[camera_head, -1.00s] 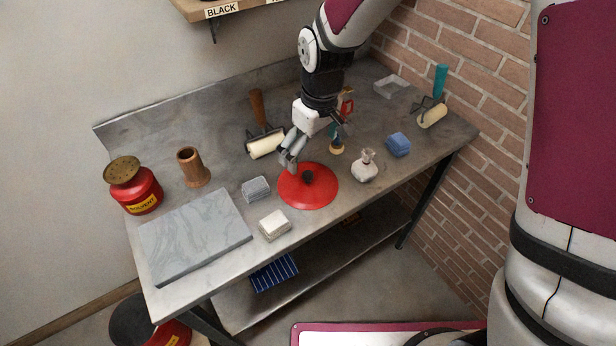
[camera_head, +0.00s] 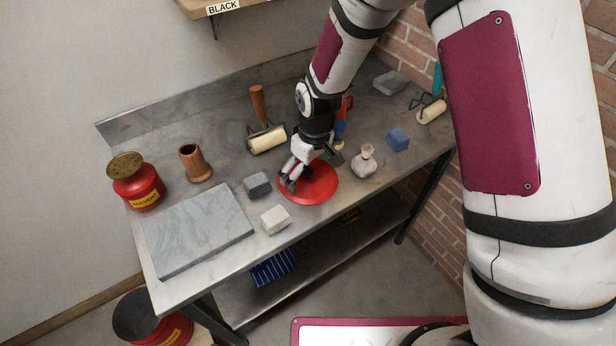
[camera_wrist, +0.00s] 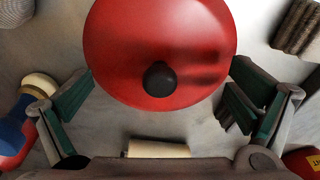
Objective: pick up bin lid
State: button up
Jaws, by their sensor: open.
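The bin lid (camera_head: 318,190) is a round red disc lying on the metal bench near its front edge. In the head view the knob is hidden behind my gripper (camera_head: 291,186). My gripper is over the lid's left part, fingers pointing down. In the wrist view the two green-padded fingers of my gripper (camera_wrist: 158,103) are wide apart, one on each side of the knob, with nothing between them touching. The exact height above the lid is hard to tell.
A grey block (camera_head: 257,185) and a white block (camera_head: 275,219) lie left of the lid. A glass bottle (camera_head: 364,162) and a blue block (camera_head: 397,139) stand right. A roller (camera_head: 267,139) lies behind. A stone slab (camera_head: 199,231) and red solvent can (camera_head: 137,185) fill the left end.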

jog(key=c, duration=2.1)
jog(key=shift+d, duration=0.1)
jog(key=shift+c, duration=0.3)
